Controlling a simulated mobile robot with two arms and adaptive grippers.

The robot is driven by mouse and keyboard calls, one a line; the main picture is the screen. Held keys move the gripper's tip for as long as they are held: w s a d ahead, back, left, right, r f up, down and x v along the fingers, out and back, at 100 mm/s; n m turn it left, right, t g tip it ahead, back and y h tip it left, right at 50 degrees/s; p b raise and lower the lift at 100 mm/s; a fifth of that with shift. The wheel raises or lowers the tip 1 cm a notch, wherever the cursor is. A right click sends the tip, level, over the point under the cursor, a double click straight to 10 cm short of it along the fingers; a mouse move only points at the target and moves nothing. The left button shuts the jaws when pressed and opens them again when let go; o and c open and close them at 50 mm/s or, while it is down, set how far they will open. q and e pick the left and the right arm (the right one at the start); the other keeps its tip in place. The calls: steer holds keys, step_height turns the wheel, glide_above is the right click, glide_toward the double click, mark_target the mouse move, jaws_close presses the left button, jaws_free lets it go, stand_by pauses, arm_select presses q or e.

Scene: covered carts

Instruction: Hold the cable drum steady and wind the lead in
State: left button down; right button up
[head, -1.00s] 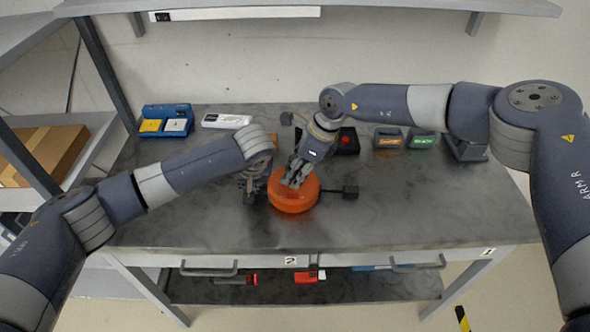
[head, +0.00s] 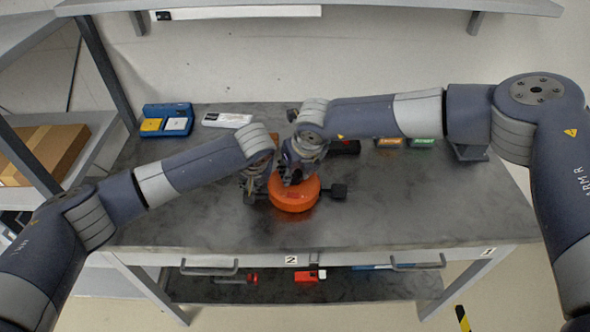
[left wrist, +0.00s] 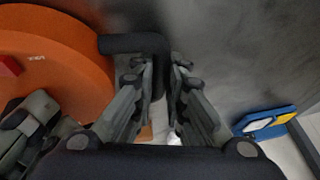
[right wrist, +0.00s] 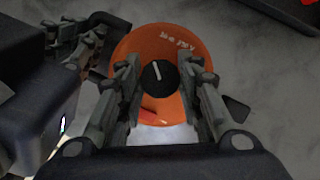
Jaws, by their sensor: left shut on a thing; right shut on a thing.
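The orange cable drum (head: 296,203) lies flat on the grey bench, near its middle. My left gripper (head: 254,190) is shut on a black bent arm at the drum's left side; this arm (left wrist: 130,43) runs from the drum between the fingers in the left wrist view. My right gripper (head: 290,178) is over the drum's top, shut on a black knob (right wrist: 158,75) with a white mark. A black plug (head: 338,191) lies close to the drum's right side. Most of the lead is hidden.
A blue case (head: 167,119) with yellow and white parts and a white box (head: 227,120) stand at the back left. Orange-labelled (head: 389,142) and green-labelled (head: 421,142) boxes stand at the back right. The bench front and right are clear.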

steer(key=shift+m+h, duration=0.4)
steer(key=shift+m, duration=0.8)
steer(key=o, duration=1.1)
steer(key=shift+s+r, duration=0.3)
steer(key=shift+r, duration=0.25)
steer(key=s+d, duration=0.1)
steer(key=s, duration=0.6)
steer(key=s+d, duration=0.1)
steer(key=s, duration=0.3)
steer(key=shift+s+d, duration=0.3)
steer(key=shift+d, duration=0.05)
